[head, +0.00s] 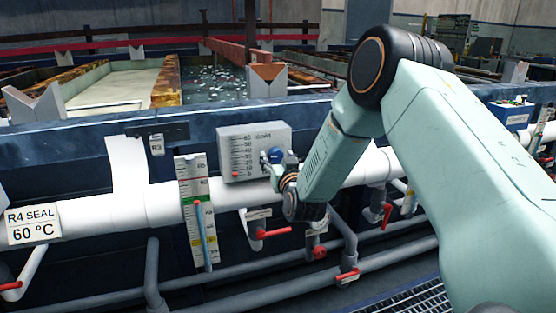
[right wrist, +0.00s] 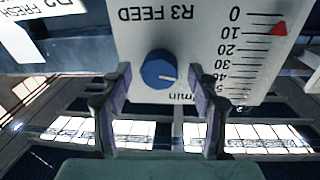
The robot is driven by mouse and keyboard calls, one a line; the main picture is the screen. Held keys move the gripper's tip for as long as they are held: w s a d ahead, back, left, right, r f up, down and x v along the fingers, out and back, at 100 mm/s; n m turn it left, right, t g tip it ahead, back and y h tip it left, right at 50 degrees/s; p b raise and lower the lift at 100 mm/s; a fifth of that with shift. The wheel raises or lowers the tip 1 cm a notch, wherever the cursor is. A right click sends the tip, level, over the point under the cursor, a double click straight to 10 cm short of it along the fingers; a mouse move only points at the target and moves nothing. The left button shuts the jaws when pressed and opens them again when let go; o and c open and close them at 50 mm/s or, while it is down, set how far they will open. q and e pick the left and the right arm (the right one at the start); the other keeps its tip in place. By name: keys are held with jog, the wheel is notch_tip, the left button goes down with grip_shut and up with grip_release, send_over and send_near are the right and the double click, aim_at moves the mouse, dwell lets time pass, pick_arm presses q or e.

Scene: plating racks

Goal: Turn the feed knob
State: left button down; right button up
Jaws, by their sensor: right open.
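The blue feed knob (right wrist: 159,70) sits on a light grey panel (right wrist: 240,75) lettered "R3 FEED", upside down in the right wrist view. A white line on the knob points right in that view. In the head view the knob (head: 275,156) shows on the right part of the panel (head: 255,137), partly hidden by my gripper. My right gripper (head: 281,172) is open in front of the panel. In the wrist view its two fingers (right wrist: 165,78) stand either side of the knob, apart from it; their depth beside it is unclear. My left gripper is not in view.
The panel's scale has a red pointer (right wrist: 280,28) between 0 and 10. A white pipe (head: 110,208) runs below the panel, with a level gauge (head: 191,192) to the left and a red-handled valve (head: 272,233) underneath. A tank with liquid (head: 215,82) lies behind.

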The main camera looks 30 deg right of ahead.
jog(key=c, duration=1.2)
jog(key=shift+m, duration=0.7)
jog(key=o, duration=1.2)
jog(key=v, duration=1.2)
jog(key=shift+r, duration=0.15)
